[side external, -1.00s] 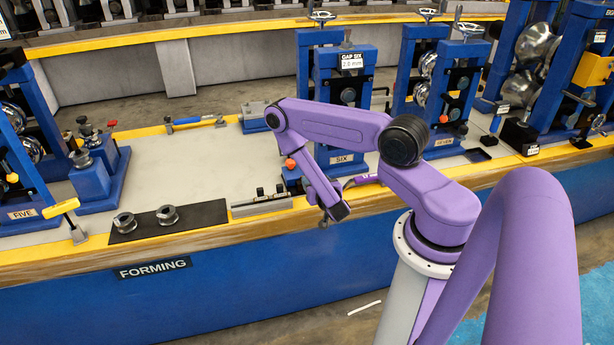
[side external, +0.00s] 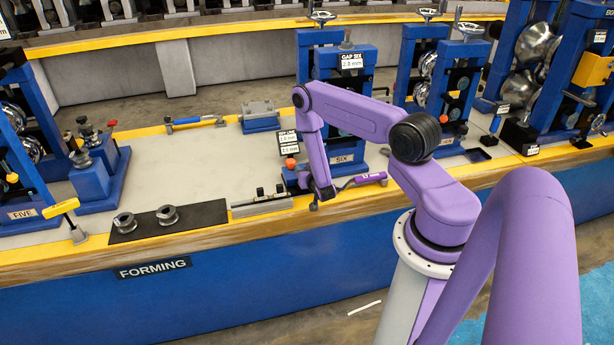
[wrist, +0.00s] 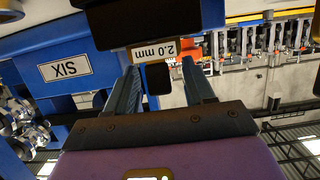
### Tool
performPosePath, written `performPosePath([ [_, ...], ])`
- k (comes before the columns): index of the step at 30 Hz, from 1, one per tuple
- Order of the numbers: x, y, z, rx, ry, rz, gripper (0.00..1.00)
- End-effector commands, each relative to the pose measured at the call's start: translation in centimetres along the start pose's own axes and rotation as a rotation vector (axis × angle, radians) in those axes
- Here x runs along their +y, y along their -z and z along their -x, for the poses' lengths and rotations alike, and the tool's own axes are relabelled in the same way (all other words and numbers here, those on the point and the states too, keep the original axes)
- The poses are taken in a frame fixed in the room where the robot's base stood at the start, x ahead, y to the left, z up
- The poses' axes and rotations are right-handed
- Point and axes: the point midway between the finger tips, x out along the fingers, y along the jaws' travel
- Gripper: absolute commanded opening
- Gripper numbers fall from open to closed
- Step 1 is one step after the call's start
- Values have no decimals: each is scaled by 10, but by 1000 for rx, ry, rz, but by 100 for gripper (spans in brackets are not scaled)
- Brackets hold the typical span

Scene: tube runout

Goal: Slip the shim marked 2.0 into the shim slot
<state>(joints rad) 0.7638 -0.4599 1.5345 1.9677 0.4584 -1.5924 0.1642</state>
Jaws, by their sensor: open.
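A white tag reading 2.0 mm, upside down, on a tan piece (wrist: 154,50) shows ahead of my gripper (wrist: 161,66) in the wrist view. It appears between the two spread fingertips; whether they reach around it I cannot tell. I see no grip on it. A black block lies against it at the picture's top. In the side view my gripper (side external: 315,204) is low at the bench's front edge, before stand six (side external: 341,160), and its fingers are too small to read. I cannot make out the shim slot.
A small board (side external: 288,142) with white labels stands left of stand six. A grey rack (side external: 262,202) lies left of my gripper, and a dark mat (side external: 190,220) with two metal rings lies further left. A purple-handled tool (side external: 360,180) lies to the right. The bench middle is clear.

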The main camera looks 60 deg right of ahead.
Motion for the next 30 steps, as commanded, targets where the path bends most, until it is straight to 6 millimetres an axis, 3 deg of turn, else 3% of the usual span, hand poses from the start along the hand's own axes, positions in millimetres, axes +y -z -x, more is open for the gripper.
performPosePath([
  [5,0,0,0,0,0,0,53],
  [10,0,0,0,0,0,0,1],
  [22,0,3,1,1,0,0,0],
  [30,0,24,7,3,0,-1,0],
])
